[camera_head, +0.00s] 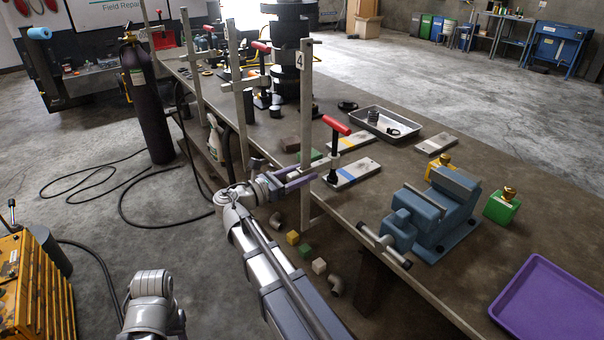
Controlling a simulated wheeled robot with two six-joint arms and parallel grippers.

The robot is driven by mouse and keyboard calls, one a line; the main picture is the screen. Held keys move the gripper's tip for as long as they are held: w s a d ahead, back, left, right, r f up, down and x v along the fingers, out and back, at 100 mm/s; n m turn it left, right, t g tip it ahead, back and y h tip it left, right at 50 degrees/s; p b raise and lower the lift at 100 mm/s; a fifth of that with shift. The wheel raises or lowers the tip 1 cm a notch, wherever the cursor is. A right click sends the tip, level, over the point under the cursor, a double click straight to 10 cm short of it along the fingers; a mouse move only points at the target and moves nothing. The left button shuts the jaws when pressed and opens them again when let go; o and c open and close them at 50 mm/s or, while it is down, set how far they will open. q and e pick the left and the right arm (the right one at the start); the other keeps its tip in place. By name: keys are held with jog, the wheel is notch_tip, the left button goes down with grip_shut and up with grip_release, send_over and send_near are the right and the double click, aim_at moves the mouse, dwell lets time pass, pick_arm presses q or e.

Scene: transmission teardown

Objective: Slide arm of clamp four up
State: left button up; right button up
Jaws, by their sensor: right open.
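Clamp four is the upright bar (306,110) with a white "4" label near its top, standing at the table's near edge. Its sliding arm (318,163) sits low on the bar, about level with the tabletop. A black spindle with a red handle (336,125) rises from the arm's outer end. My right gripper (293,173), with purple fingers, is open beside the bar at the arm's height. Part of the arm is hidden around the fingers, and I cannot tell whether they touch it. My left gripper is not in view; only a grey part of my left arm shows at the bottom.
More upright clamps stand along the table edge to the left. A blue vise (432,220), a metal tray (374,125) and a purple tray (550,300) are on the right. A dark gas cylinder (150,105) stands on the floor at left. Small blocks lie below the table edge.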

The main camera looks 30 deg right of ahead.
grip_shut()
dwell(0.4)
dwell(1.0)
